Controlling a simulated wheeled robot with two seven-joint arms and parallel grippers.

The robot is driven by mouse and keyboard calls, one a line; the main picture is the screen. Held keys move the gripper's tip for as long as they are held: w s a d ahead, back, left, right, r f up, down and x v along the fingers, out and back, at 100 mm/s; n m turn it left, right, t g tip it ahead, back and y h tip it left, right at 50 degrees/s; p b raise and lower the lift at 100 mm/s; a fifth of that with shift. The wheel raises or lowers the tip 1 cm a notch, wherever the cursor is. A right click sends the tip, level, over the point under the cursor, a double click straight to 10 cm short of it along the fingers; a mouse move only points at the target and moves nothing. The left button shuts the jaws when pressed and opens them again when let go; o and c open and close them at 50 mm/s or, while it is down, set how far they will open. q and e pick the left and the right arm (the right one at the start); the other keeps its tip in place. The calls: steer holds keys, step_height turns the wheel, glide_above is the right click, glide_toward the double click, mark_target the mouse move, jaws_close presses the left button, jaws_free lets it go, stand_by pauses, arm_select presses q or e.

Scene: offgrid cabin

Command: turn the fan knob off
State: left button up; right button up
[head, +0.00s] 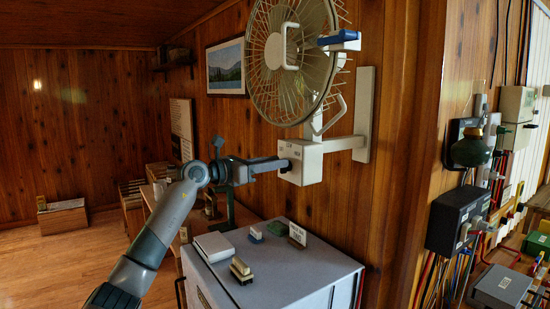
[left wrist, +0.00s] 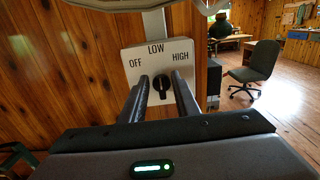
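The fan's white control box (head: 301,162) is on the wood wall under the fan (head: 290,55). In the left wrist view the box (left wrist: 180,52) reads OFF at left, LOW at top and HIGH at right. The dark fan knob (left wrist: 162,86) is on its face, its bar looking roughly upright, towards LOW. My left gripper (head: 279,164) reaches the box from the left. In the left wrist view its two fingers (left wrist: 160,90) stand either side of the knob, open, with small gaps visible. In the head view the knob is hidden. My right gripper is not in view.
A grey cabinet (head: 262,277) below carries a white box (head: 213,246), a sign (head: 297,234) and small blocks. A blue-topped item (head: 340,40) shows before the fan. A dark box (head: 455,220) and tools fill the right wall.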

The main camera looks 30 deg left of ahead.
arm_select(q)
steer(key=shift+w+d, duration=0.15)
steer(key=shift+w, duration=0.1)
steer(key=shift+c, duration=0.3)
jaws_close()
steer(key=shift+n, duration=0.4)
steer(key=shift+w+a+f+n+p, duration=0.1)
steer(key=shift+a+n+p, duration=0.15)
steer(key=shift+n+p, duration=1)
steer(key=shift+w+a+f+n+p, duration=0.15)
steer(key=shift+n+p, duration=0.4)
steer(key=shift+n, duration=1.25)
steer(key=shift+a+n+p, duration=0.3)
steer(key=shift+n+p, duration=0.6)
steer(key=shift+n, duration=0.65)
